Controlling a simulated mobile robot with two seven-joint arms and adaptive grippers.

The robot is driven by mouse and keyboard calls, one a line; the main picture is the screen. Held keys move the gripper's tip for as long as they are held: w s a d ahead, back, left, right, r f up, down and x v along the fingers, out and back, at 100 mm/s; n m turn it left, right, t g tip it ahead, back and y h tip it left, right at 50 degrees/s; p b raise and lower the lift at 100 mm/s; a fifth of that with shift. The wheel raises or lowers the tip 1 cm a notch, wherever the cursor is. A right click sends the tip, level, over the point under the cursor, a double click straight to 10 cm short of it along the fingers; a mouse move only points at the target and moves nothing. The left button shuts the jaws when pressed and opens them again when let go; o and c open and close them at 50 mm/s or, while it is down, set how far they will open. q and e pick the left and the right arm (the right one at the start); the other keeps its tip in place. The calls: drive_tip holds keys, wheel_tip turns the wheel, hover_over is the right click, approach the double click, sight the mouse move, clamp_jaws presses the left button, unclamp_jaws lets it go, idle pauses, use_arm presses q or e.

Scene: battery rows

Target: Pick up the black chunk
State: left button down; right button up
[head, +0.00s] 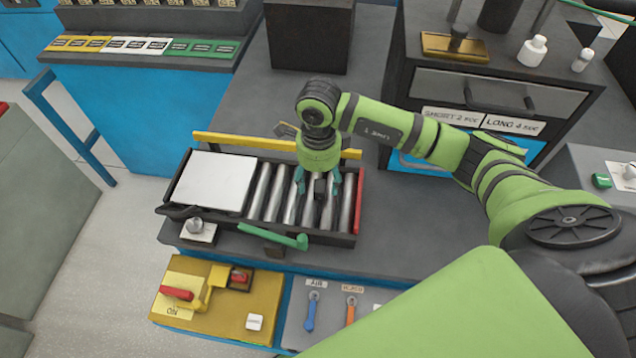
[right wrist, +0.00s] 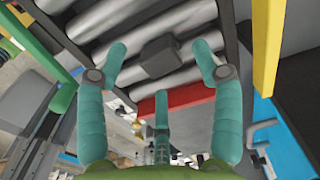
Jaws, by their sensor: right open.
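The black chunk (right wrist: 160,57) is a small dark block on the silver rollers (right wrist: 150,22) in the right wrist view, close to the red end bar (right wrist: 180,98). My right gripper (head: 318,191) points down over the right half of the roller tray in the head view. Its teal fingers are spread open. In the right wrist view, the chunk shows between and slightly beyond the two side fingertips (right wrist: 160,47), with no clear contact. In the head view, a dark patch between the fingers may be the chunk. My left gripper is out of view.
A white square plate (head: 212,181) covers the left of the roller tray. A yellow bar (head: 240,142) runs along its back and a green handle (head: 275,237) is at its front. A black box (head: 309,35) stands behind. Grey tabletop (head: 235,120) is clear behind the tray.

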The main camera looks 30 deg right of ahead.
sight(320, 185)
drive_tip(key=shift+s+d+f+p, duration=0.1)
drive_tip(key=shift+f+p, duration=0.2)
drive_tip(key=shift+f, duration=1.2)
drive_tip(key=c, duration=1.2)
drive_tip(key=shift+o, duration=0.2)
drive_tip(key=shift+r, duration=0.15)
